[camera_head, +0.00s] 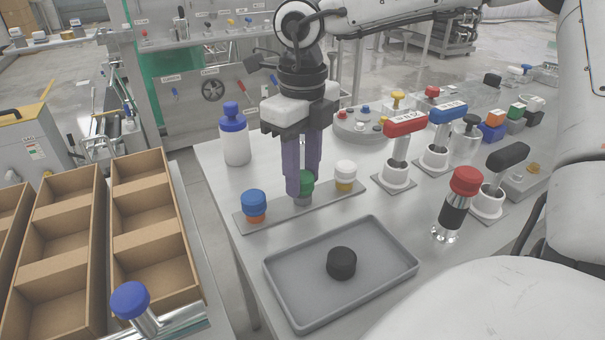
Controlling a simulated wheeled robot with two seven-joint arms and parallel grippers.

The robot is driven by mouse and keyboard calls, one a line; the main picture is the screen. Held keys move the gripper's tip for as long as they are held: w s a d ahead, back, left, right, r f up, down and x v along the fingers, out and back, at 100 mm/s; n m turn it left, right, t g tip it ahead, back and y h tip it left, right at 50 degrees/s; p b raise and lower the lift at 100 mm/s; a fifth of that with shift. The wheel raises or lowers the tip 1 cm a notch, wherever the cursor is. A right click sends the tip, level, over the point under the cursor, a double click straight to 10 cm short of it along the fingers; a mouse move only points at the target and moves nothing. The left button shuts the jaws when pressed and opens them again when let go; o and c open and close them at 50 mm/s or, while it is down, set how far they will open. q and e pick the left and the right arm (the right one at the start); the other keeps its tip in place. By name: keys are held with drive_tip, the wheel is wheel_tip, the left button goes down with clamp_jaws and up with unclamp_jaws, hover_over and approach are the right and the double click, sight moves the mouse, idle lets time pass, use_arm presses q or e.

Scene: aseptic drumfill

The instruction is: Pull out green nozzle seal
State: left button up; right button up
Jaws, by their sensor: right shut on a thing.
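The green nozzle seal (307,181) stands on a grey strip plate (272,212) on the table, between a blue-capped seal (254,203) to its left and a white-capped seal (345,170) to its right. My right gripper (301,180) points straight down over the plate, its purple fingers shut on the green seal. The fingers hide the left part of the seal. The seal appears upright, above a grey base; I cannot tell whether it is lifted from it. My left gripper is not in view.
A grey tray (287,295) with a black cap (341,263) lies in front of the plate. A blue-topped white bottle (235,140) stands behind left. Red (405,125) and blue handled tools and a red-topped cylinder (459,200) stand to the right. Cardboard bins (110,240) are at left.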

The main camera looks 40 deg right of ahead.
sight(303, 175)
drive_tip(key=shift+r, duration=0.3)
drive_tip(key=shift+r+p, duration=1.35)
drive_tip(key=shift+r, duration=0.75)
